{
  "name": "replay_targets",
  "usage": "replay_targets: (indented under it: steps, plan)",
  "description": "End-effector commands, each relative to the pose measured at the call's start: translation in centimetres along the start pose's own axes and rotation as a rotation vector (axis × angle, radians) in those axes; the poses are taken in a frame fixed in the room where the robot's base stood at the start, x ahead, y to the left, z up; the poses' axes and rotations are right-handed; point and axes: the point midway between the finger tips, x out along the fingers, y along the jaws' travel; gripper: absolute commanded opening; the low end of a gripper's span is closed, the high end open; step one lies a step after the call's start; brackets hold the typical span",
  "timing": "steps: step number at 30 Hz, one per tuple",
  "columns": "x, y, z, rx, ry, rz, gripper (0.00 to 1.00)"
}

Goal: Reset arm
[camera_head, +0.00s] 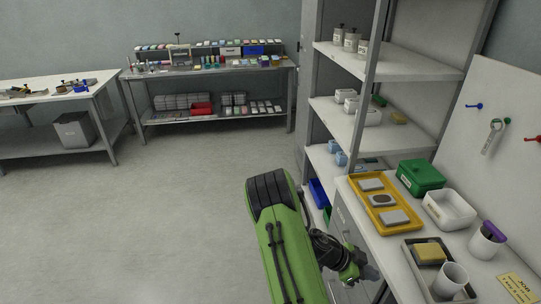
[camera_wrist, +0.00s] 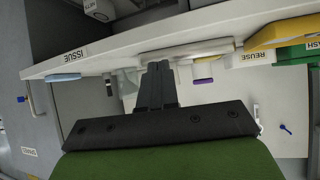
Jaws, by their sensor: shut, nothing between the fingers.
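My green arm reaches down along the front of the white workbench (camera_head: 405,265) in the head view. My gripper (camera_head: 370,272) is beside the bench's front edge, low and partly hidden by its own wrist. In the wrist view my gripper (camera_wrist: 158,68) has its dark fingers together with nothing between them. The fingertips point toward a pale shelf or bench edge (camera_wrist: 210,30) with labels reading ISSUE and REUSE. I cannot tell whether they touch it.
On the bench are a yellow tray (camera_head: 357,200) with grey blocks, a green box (camera_head: 421,174), a white bin (camera_head: 449,207) and a grey tray (camera_head: 414,278) holding a cup. A shelf rack (camera_head: 385,60) stands behind. The floor (camera_head: 130,220) at left is clear.

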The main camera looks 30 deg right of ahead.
Motion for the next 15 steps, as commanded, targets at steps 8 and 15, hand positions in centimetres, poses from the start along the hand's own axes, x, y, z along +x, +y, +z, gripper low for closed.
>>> replay_targets:
  steps: [8, 15]
  plan:
    - [-2.9, -0.4, 0.2, -0.059, -0.096, -0.026, 0.00]
    - [-16.1, 1.0, 0.1, -0.461, -0.461, -0.273, 0.00]
